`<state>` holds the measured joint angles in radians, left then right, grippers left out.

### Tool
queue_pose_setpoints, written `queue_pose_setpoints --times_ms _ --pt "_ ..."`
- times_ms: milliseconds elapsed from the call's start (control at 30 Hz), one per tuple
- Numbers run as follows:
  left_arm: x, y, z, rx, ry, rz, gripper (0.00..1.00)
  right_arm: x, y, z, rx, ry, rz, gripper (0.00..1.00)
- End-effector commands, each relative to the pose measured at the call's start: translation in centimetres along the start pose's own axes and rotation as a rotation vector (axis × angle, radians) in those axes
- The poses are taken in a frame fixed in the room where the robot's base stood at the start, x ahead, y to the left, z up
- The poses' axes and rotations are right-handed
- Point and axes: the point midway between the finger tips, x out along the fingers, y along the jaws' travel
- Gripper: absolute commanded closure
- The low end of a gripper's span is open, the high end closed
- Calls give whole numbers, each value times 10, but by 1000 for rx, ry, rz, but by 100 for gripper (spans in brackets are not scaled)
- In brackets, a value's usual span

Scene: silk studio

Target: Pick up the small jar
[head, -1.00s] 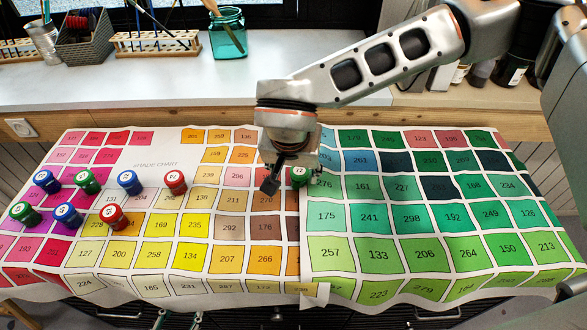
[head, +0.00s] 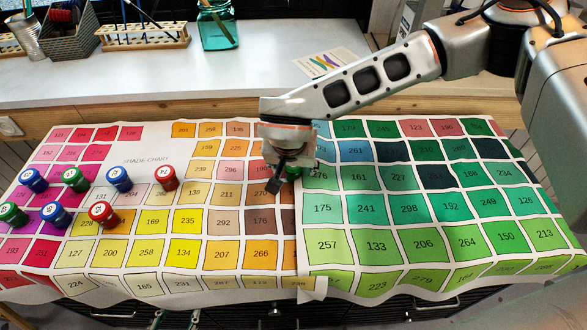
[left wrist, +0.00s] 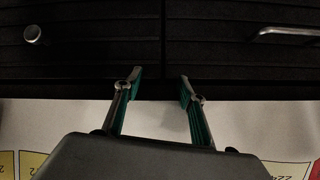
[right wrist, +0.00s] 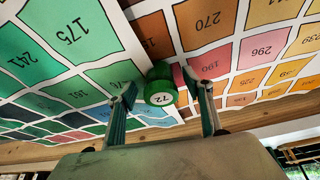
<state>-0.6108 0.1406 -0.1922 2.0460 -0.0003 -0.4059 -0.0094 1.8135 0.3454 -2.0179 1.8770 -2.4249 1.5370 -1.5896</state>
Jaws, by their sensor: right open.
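The small jar is green with a white, numbered lid; in the right wrist view the jar (right wrist: 161,72) sits between the two fingertips of my right gripper (right wrist: 160,90). The fingers are apart, with the jar not clearly clamped. In the head view my right gripper (head: 277,182) is over the middle of the chart and hides most of the jar (head: 293,173); only a green sliver shows. My left gripper (left wrist: 161,80) is open and empty in the left wrist view, in front of dark drawers. It is outside the head view.
The shade chart (head: 150,280) covers the table. Several other jars stand on its left, including a red jar (head: 165,178) and a blue jar (head: 119,179). A teal glass (head: 217,27), a brush rack (head: 142,37) and a card (head: 330,62) are at the back.

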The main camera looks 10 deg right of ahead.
Motion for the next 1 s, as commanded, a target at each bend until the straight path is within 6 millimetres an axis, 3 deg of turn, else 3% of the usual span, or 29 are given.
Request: queue_pose_setpoints --times_ms 67,200,667,867,1000 --pt "0 -1 0 1 1 -1 60 -1 0 0 0 1 0 54" --pt "-1 0 1 0 -1 0 60 -1 0 0 0 0 0 91" --pt "-3 1 2 -2 -4 2 60 -6 0 -3 1 2 -1 92" --pt "-5 1 -3 -4 3 2 60 -28 -1 -13 1 5 -2 92" --pt "-6 1 -8 -8 8 4 60 -53 -1 -23 2 7 -2 92"
